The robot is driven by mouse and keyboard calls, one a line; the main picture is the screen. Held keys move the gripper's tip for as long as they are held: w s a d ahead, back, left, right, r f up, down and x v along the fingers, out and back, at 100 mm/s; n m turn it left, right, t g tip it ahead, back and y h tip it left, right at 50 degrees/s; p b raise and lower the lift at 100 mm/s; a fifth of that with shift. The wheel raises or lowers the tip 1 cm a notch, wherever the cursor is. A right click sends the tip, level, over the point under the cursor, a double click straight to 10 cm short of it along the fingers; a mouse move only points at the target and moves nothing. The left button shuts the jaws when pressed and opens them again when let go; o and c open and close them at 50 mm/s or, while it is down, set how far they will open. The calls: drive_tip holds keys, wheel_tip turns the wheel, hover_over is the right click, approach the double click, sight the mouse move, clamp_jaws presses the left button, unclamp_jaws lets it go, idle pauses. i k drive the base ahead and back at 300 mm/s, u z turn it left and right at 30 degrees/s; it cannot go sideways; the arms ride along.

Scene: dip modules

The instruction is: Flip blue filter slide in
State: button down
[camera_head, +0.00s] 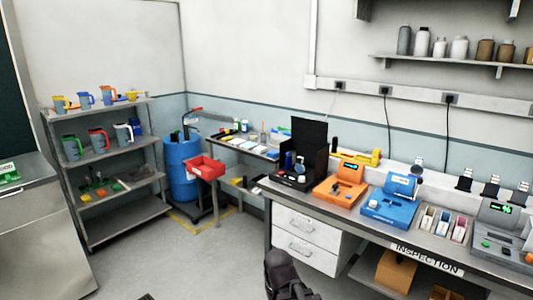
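A blue device (388,207) sits on the inspection bench, with a raised blue head (401,186) and a small dark round part (417,169) above it. I cannot make out for certain which small part is the blue filter slide, or whether it is in or out. An orange device (340,190) stands just left of the blue one. The dark end of my arm with my gripper (284,275) is at the bottom centre, in front of the bench and apart from both devices. Its fingers are not clear enough to tell open from shut.
A black open-lidded case (308,145) stands at the bench's left end. Right of the blue device are small upright boxes (443,224) and a grey instrument (500,232). Drawers (306,240) are under the bench. Open floor (190,265) lies left, before a shelf rack (125,210).

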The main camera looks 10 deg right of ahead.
sight(288, 161)
drive_tip(key=i, duration=1.65)
drive_tip(key=z, duration=0.55)
